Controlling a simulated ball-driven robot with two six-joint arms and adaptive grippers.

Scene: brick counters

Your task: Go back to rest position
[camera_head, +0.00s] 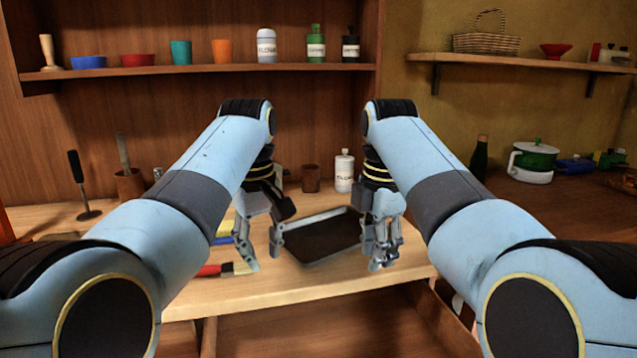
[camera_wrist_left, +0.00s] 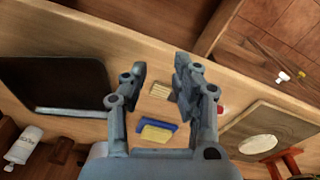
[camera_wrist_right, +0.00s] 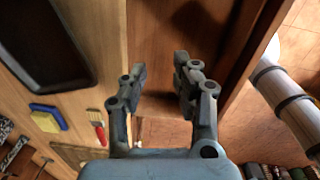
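My left gripper (camera_head: 262,252) hangs fingers-down over the wooden counter, left of the dark tray (camera_head: 318,238). In the left wrist view its fingers (camera_wrist_left: 160,78) are apart with nothing between them; a brush head and a blue-yellow sponge show beyond. My right gripper (camera_head: 384,254) hangs fingers-down at the tray's right edge in the head view. In the right wrist view its fingers (camera_wrist_right: 158,82) are apart and empty, with brown wood beyond. Both arms reach forward, bent downward at the wrists.
A red-handled brush (camera_head: 222,268) and the blue-yellow sponge (camera_wrist_right: 47,117) lie on the counter at left. A white bottle (camera_head: 344,171) and brown cup (camera_head: 311,178) stand behind the tray. An open drawer (camera_head: 345,328) is below the counter. Shelves hold bowls and bottles.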

